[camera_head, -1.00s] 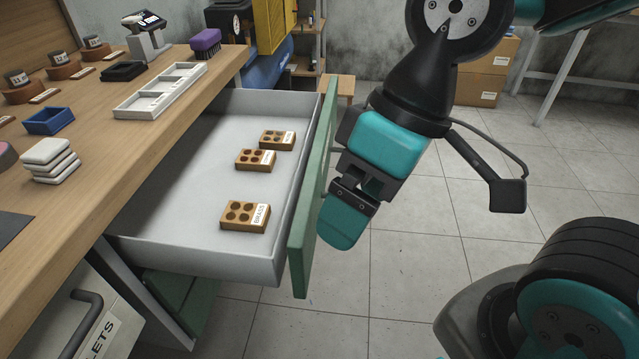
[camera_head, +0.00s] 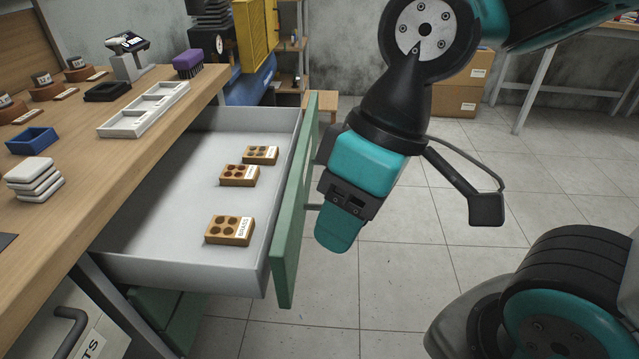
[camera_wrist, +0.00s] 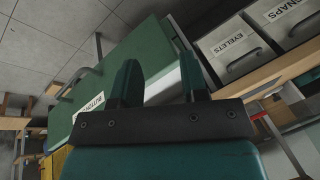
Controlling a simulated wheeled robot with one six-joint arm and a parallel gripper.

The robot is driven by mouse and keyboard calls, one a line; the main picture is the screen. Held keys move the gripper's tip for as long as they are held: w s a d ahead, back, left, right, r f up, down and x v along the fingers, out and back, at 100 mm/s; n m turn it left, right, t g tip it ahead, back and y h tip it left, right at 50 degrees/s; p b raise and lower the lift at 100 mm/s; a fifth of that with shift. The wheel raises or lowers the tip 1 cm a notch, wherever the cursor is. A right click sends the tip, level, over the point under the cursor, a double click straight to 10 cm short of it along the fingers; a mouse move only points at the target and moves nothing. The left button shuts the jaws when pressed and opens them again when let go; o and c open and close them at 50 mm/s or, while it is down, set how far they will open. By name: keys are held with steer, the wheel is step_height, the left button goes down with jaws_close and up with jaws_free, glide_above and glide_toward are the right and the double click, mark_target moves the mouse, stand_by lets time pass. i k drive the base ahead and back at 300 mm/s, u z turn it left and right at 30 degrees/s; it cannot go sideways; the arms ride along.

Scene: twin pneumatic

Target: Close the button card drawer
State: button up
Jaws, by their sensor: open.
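The button card drawer (camera_head: 188,258) stands pulled out from the bench, with a grey tray and a green front (camera_head: 294,210). Its green front also shows in the wrist view (camera_wrist: 130,72), with a partly readable label (camera_wrist: 88,107) and a grey bar handle (camera_wrist: 76,82). In the head view the handle is mostly hidden behind my gripper. My gripper (camera_head: 338,228) is open and empty, just outside the drawer front, pointing down. In the wrist view its two fingers (camera_wrist: 160,80) stand apart with the front beyond them.
Several wooden hole blocks, one at the front (camera_head: 229,230), lie in the drawer. The wooden bench (camera_head: 95,190) above carries a white divided tray (camera_head: 145,110), white stacked pieces (camera_head: 34,180) and a blue tray (camera_head: 31,140). Tiled floor (camera_head: 400,290) to the right is clear.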

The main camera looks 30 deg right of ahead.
mark_target(156, 238)
steer(key=k, duration=0.45)
steer(key=z, duration=1.1)
steer(key=i, duration=0.6)
steer(key=u, duration=0.25)
